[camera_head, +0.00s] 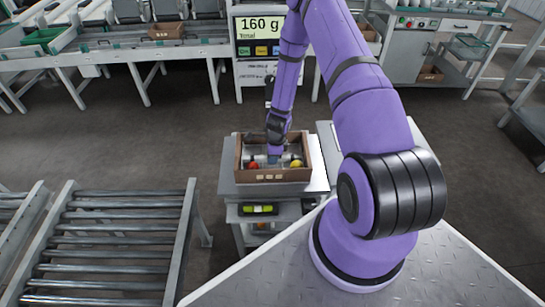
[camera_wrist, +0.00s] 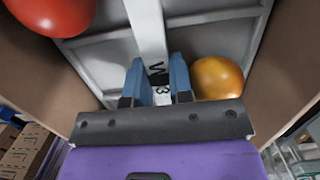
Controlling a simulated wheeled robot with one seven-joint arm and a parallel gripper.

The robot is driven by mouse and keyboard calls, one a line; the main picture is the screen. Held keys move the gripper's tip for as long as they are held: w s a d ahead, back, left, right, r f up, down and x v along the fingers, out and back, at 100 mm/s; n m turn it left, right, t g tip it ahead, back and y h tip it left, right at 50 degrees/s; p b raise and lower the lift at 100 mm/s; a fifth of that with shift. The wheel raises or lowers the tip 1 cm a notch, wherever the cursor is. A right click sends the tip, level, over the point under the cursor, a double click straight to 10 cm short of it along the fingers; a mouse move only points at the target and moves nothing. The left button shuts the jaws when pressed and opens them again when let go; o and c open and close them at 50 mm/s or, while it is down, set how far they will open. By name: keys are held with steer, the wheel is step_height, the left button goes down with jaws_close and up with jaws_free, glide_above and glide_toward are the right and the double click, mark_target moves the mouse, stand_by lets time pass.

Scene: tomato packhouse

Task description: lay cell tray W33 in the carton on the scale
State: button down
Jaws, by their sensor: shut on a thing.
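Cell tray W33 (camera_wrist: 205,45) is grey with raised dividers and a pale central strip marked with W and 3s. My gripper's blue fingers (camera_wrist: 158,78) are shut on that strip and partly hide the label. In the head view my gripper (camera_head: 275,153) reaches down into the brown carton (camera_head: 272,175), and the grey tray (camera_head: 261,159) shows inside its walls. Whether the tray rests flat on the carton's bottom I cannot tell. The carton stands on the scale (camera_head: 229,185). A red tomato (camera_wrist: 52,12) and an orange-yellow tomato (camera_wrist: 218,77) lie at opposite sides of the tray.
A large screen (camera_head: 260,27) behind reads 160 g total. A roller conveyor (camera_head: 110,240) stands at lower left, and a packing line (camera_head: 120,50) runs along the back. The carton walls are close around my gripper. Open floor lies left of the scale.

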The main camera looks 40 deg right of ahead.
steer(key=shift+f, duration=0.65)
stand_by(0.4)
steer(key=c, duration=0.9)
jaws_free()
steer(key=shift+c, duration=0.2)
steer(key=c, duration=0.3)
steer(key=shift+r, duration=0.15)
steer(key=shift+r, duration=4.05)
